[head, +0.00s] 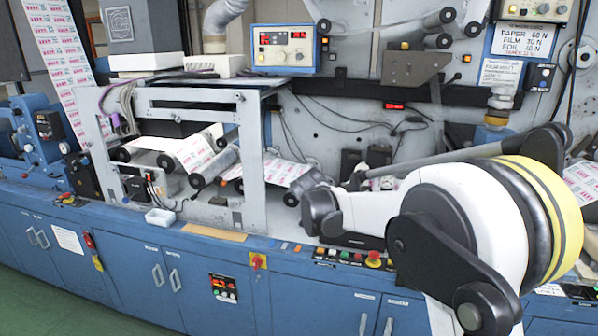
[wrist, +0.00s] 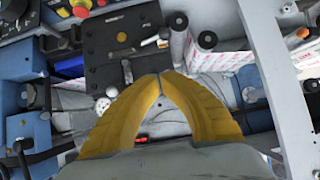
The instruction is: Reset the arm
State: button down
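My gripper (wrist: 156,76) shows in the wrist view with two curved yellow fingers. Their tips meet at the centre of the picture, and an empty gap remains between the fingers lower down. I see nothing held. The tips appear in front of a dark plate (wrist: 122,42) with a small lever; the distance to it is unclear. In the head view my white arm (head: 462,200) fills the lower right, in front of the machine. I cannot make out the gripper there.
A grey frame (head: 250,165) with rollers and printed web (head: 195,150) stands left of my arm. A control box (head: 284,48) sits above. Buttons, including a red one (head: 373,256), line the blue cabinet edge. A white tray (head: 160,217) lies left. Green floor is free at lower left.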

jog(key=s+d+r+g+b, duration=0.1)
jog(key=s+d+r, duration=0.15)
jog(key=s, duration=0.45)
jog(key=s+d+r+b, duration=0.1)
jog(key=s+d, duration=0.2)
jog(key=s, duration=0.4)
jog(key=s+d+f+n+y+b, duration=0.1)
jog(key=s+f, duration=0.2)
jog(key=s, duration=0.7)
jog(key=s+f+n+g+y+b, duration=0.1)
jog(key=s+f, duration=0.2)
jog(key=s, duration=0.8)
jog(key=s+d+f+n+g+y, duration=0.1)
jog(key=s+f, duration=0.2)
jog(key=s, duration=0.7)
jog(key=shift+s+d+f+n+b, duration=0.3)
jog(key=shift+s+b, duration=0.1)
jog(key=shift+w+r, duration=0.1)
